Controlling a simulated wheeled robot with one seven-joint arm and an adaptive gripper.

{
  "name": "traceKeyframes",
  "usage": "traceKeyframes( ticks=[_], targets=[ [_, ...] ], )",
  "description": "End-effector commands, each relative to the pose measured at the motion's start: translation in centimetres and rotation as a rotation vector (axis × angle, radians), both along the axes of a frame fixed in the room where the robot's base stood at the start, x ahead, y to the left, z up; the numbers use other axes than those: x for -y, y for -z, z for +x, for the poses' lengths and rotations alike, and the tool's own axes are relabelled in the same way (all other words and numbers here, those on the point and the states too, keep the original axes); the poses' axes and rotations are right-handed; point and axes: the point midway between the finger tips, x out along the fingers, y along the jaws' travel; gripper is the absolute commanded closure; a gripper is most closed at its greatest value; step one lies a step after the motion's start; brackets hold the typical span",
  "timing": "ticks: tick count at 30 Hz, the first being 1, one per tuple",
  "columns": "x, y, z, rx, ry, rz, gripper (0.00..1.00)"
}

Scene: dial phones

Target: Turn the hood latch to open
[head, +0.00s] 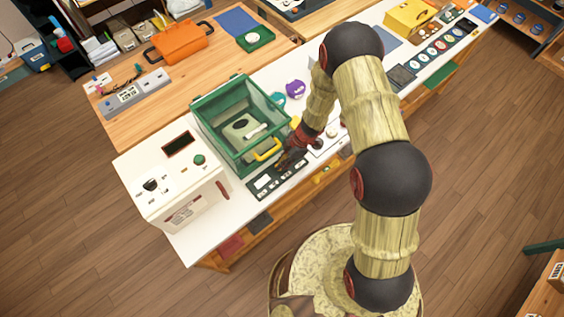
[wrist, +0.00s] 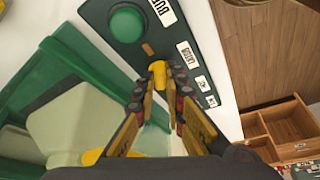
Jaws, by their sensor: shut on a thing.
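The hood is a green, clear-topped box (head: 205,133) with a yellow handle (head: 268,150), standing on the white counter. A dark green panel (wrist: 212,72) in the wrist view bears a label that seems to read "LATCH" and a small yellow latch knob (wrist: 158,70) beside it. My gripper (wrist: 165,92) has its fingers on either side of this knob and is shut on it. In the head view my gripper (head: 290,160) is at the hood's front right corner, above the control panel (head: 278,180), and hides the knob.
A round green button (wrist: 127,22) sits on the panel near the knob. A white machine (head: 172,180) stands left of the hood. An orange toolbox (head: 180,43) is on the wooden table behind. Several dials (head: 437,48) line the counter at right.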

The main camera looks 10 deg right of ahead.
Motion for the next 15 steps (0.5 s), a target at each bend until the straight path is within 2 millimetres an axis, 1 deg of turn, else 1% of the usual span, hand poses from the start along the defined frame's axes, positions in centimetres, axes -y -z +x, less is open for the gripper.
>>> traceKeyframes(
  ticks=[1, 6, 15],
  targets=[
    [-0.01, -0.33, 0.08, 0.0, -0.013, 0.0, 1.0],
    [-0.04, -0.59, 0.16, -0.001, -0.096, 0.0, 1.0],
    [-0.11, -0.48, 0.4, 0.001, -0.284, 0.0, 1.0]
  ],
)
